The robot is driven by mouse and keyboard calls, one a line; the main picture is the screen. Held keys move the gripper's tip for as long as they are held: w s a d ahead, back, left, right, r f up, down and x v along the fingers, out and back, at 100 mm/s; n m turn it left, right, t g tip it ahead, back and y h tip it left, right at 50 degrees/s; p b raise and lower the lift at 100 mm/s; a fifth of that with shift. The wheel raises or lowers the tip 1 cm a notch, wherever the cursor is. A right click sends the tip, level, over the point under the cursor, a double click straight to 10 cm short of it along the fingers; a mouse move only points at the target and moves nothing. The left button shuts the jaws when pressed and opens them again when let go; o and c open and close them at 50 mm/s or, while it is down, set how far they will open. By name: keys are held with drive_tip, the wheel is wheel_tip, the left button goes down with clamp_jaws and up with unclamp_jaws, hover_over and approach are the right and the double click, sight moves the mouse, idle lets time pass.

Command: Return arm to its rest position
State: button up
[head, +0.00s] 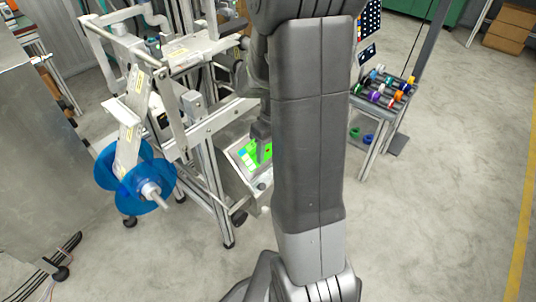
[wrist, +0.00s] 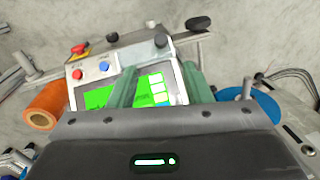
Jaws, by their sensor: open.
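My arm (head: 312,140) stands upright in the middle of the head view and hides part of what is behind it. My gripper (wrist: 160,84) shows in the wrist view as two greenish fingers set apart, with nothing between them that I can see held. Beyond the fingers is a control panel with a green screen (wrist: 155,88), partly covered by them. The green screen also shows in the head view (head: 248,153), just left of my arm. I cannot tell whether the fingers touch the panel.
A metal machine frame (head: 205,135) with a blue reel (head: 115,170) stands left of my arm. An orange reel (wrist: 45,105) shows in the wrist view. A rack of coloured spools (head: 383,90) stands at the right. A grey cabinet (head: 40,150) is far left. The right floor is clear.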

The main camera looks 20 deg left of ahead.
sight(263, 185)
drive_tip(key=shift+f, duration=0.15)
drive_tip(key=f+b, duration=0.1)
drive_tip(key=f, duration=0.3)
drive_tip(key=s+f+b, duration=0.1)
drive_tip(key=f, duration=0.3)
drive_tip(key=a+f+b, duration=0.1)
drive_tip(key=f, duration=0.4)
drive_tip(key=shift+s+b, duration=0.3)
drive_tip(key=shift+b, duration=0.05)
drive_tip(key=shift+a+f, duration=0.15)
drive_tip(key=shift+f, duration=0.05)
drive_tip(key=shift+w+a+r+p, duration=0.25)
drive_tip(key=shift+a+r+p, duration=0.3)
drive_tip(key=shift+r+p, duration=0.3)
drive_tip(key=shift+w+a+r, duration=0.1)
drive_tip(key=shift+a, duration=0.1)
